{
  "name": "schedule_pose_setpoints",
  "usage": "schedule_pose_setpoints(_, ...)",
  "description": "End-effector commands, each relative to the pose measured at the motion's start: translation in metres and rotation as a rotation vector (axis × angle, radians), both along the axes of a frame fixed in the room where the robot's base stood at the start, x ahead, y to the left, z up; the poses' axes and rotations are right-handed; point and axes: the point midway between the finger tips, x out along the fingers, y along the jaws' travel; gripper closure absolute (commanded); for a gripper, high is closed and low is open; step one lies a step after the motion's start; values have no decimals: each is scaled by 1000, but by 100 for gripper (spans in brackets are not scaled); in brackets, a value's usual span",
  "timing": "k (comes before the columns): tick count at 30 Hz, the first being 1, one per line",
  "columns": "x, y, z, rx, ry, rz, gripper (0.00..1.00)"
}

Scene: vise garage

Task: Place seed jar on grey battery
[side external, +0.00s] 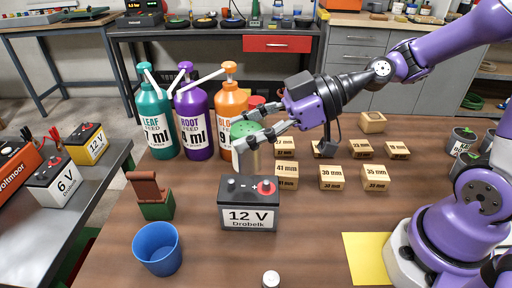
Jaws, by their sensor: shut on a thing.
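The seed jar (243,130) has a green lid and a pale body that shows partly below the fingers. My gripper (240,132) reaches in from the right and is shut on the jar, with its fingers on either side near the lid. The jar is upright, just behind the grey battery in the picture; I cannot tell how high it is above the table. The grey battery (249,216) is dark with a white "12 V Drobelk" label, a red terminal and a dark terminal on top. It stands on the brown table, its top bare.
Teal, purple and orange pump bottles (196,124) stand left of the jar. Wooden blocks (331,177) are to the right. Other batteries (56,182) are on the left bench.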

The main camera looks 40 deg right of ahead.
Motion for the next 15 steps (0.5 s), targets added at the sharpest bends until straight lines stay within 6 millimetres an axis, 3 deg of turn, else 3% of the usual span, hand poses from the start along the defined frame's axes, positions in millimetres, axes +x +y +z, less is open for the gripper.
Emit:
schedule_pose_setpoints(5, -1, 0, -23, 1, 6, 0, 94)
schedule_pose_setpoints(15, -1, 0, -26, 0, 3, 0, 94)
